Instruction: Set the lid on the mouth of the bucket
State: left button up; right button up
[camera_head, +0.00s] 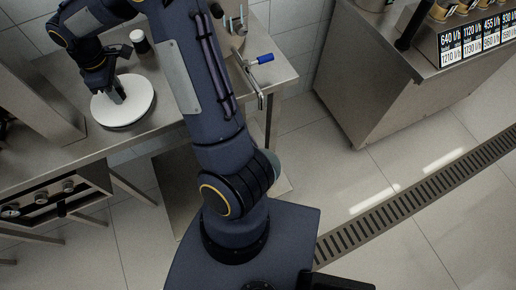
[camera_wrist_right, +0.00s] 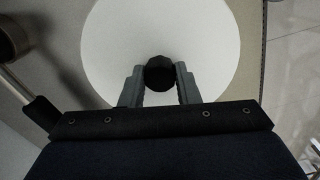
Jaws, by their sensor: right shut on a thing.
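The lid (camera_head: 137,108) is a flat white disc with a dark knob, over the steel worktop at the left of the head view. It also fills the upper middle of the right wrist view (camera_wrist_right: 205,45), with its black knob (camera_wrist_right: 159,71) between the fingers. My right gripper (camera_head: 117,93) points down at the lid's middle and is shut on the knob. The fingers also show in the right wrist view (camera_wrist_right: 160,85). I cannot tell whether the lid touches the surface below. I cannot make out the bucket. My left gripper is not in view.
A metal fitting with a blue handle (camera_head: 264,59) is at the worktop's right end. A steel cabinet (camera_head: 45,100) stands left of the lid. A separate steel counter (camera_head: 360,85) is at the right.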

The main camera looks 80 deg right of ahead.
jog(key=shift+c, duration=1.2)
jog(key=shift+r+p, duration=2.65)
jog(key=shift+r, duration=0.55)
jog(key=shift+f, duration=0.1)
